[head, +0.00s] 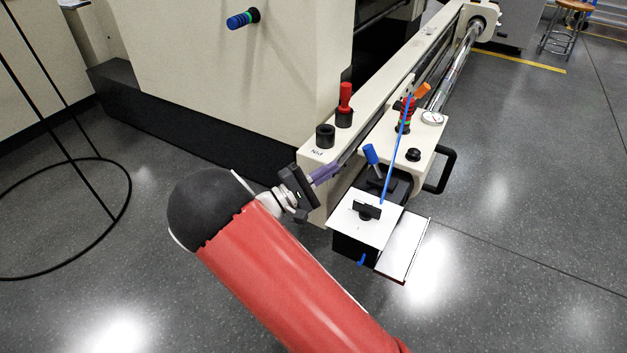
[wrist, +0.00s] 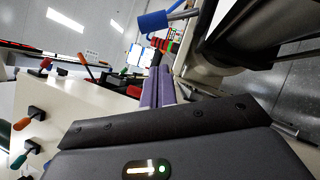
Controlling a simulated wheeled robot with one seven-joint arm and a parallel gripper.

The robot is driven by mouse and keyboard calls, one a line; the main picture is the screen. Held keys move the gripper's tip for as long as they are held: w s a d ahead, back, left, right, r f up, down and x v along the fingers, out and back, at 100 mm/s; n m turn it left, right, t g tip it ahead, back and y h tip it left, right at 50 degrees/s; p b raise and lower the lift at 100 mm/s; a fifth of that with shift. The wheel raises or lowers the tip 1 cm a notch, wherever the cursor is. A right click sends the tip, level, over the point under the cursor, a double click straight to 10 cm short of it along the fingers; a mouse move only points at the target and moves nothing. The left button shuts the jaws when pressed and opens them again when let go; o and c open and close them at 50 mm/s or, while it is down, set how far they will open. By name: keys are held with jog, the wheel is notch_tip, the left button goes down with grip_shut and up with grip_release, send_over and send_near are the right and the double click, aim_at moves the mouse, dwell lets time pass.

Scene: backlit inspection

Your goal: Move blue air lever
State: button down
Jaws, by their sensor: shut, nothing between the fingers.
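A short blue-handled lever (head: 371,154) stands tilted on a dark mount, behind the white-topped box at the end of the machine's rail. In the wrist view a blue handle (wrist: 153,22) on a metal stem is at the top, just above and apart from my fingers. My gripper (head: 328,172), with purple fingers, is to the left of the blue lever in the head view, with a gap between them. My fingers (wrist: 158,80) are together and empty in the wrist view. Another blue grip (head: 243,18) is on the machine's body at the top.
A thin blue rod (head: 396,150) rises just right of the lever. A white-topped box (head: 352,232) with a black knob is in front. A red-handled lever (head: 346,97) and a black knob (head: 325,135) stand on the rail. A black handle (head: 446,172) juts out right. Open floor is right.

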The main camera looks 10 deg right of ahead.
aim_at(373, 162)
jog(key=d+r, duration=0.2)
jog(key=d, duration=0.3)
jog(key=shift+s+d+r, duration=0.2)
jog(key=shift+d+r, duration=0.05)
jog(key=shift+r, duration=0.05)
jog(key=shift+r, duration=0.1)
